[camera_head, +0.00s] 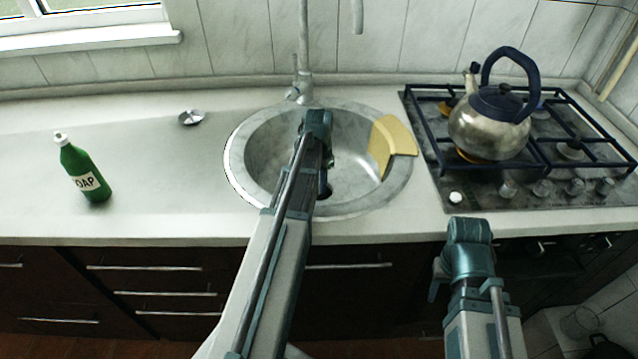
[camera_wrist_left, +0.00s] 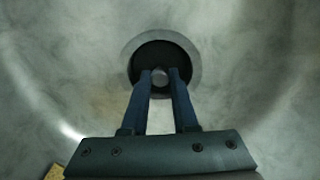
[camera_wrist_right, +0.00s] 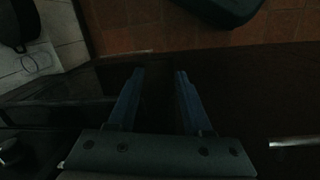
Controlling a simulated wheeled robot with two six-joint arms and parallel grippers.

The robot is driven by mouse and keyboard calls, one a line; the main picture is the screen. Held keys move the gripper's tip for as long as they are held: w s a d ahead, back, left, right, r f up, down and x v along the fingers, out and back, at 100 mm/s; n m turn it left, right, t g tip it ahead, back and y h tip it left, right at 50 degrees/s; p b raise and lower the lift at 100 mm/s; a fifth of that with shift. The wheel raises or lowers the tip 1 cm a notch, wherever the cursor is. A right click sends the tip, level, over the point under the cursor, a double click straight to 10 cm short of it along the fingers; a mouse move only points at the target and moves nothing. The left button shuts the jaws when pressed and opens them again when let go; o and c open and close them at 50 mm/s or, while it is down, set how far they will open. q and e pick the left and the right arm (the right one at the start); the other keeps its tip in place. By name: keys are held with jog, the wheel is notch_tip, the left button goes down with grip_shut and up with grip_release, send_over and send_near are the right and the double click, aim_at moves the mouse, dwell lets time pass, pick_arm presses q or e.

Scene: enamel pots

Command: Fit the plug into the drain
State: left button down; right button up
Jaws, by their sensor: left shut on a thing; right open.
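My left gripper (camera_wrist_left: 160,73) reaches down into the round sink (camera_head: 234,160). Its fingers are shut on a small grey round knob (camera_wrist_left: 160,78), which I take for the plug's handle. Beyond the fingertips, a dark round area with a pale metal ring around it, the drain (camera_wrist_left: 133,50), shows in the left wrist view. The knob lines up with the middle of the dark area. I cannot tell how much of the dark area is plug and how much is hole, or whether they touch. My right gripper (camera_wrist_right: 160,72) is open and empty, in front of the counter.
A yellow cloth or sponge (camera_head: 381,150) lies over the sink's right rim. A green soap bottle (camera_head: 85,172) and a small shiny metal piece (camera_head: 191,117) stand on the left counter, otherwise clear. A kettle (camera_head: 485,128) sits on the hob (camera_head: 500,190) at right. The faucet (camera_head: 304,60) rises behind the sink.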

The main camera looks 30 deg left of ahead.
pick_arm(q)
jog(key=shift+f, duration=0.1)
jog(key=c, duration=0.6)
grip_release()
notch_tip(320, 180, up, 6)
jog(key=p, duration=0.6)
notch_tip(320, 180, up, 14)
jog(key=p, duration=1.4)
jog(key=shift+d, duration=0.1)
